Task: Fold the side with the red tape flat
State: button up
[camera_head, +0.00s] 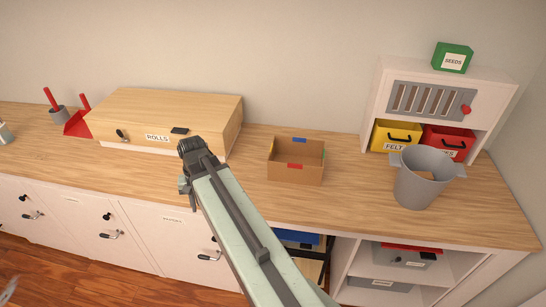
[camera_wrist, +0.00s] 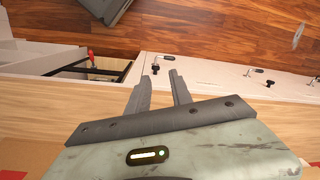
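A small open cardboard box (camera_head: 295,174) stands upright on the wooden counter, with its top open. A red tape piece (camera_head: 295,166) is on its near side, which stands up. A blue tape piece (camera_head: 299,140) is on the far side, and a small yellow mark shows at the left side. My gripper (camera_head: 187,148) is left of the box, in front of the wooden case, apart from the box. In the wrist view my gripper (camera_wrist: 164,77) shows two fingers with a gap and nothing between them.
A wooden case labelled ROLLS (camera_head: 190,112) lies left of the box. A grey bin (camera_head: 421,180) stands to the right, before a white cubby with yellow (camera_head: 393,136) and red bins (camera_head: 447,140).

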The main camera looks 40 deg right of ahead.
jog(key=s+d+r+m+t+p, duration=0.1)
jog(key=s+d+m, duration=0.3)
jog(key=d+m, duration=0.3)
jog(key=s+d+r+m+t+y, duration=0.1)
jog(key=d+m, duration=0.6)
jog(key=d, duration=1.1)
jog(key=s+d+r+m+t+p, duration=0.1)
jog(key=s+d+r+m, duration=0.2)
jog(key=d, duration=1)
jog(key=shift+s+m+t+y+p, duration=0.15)
jog(key=shift+s+m, duration=0.75)
jog(key=shift+m, duration=0.4)
jog(key=shift+s+m+t+y+p, duration=0.15)
jog(key=shift+s+m, duration=0.75)
jog(key=shift+m, duration=0.4)
jog(key=b, duration=0.8)
send_over(291, 182)
notch_tip(291, 182, down, 7)
jog(key=shift+d+f, duration=0.1)
jog(key=shift+f, duration=0.1)
jog(key=shift+r+p, duration=0.15)
jog(key=shift+p, duration=0.25)
jog(key=shift+c, duration=0.3)
grip_shut()
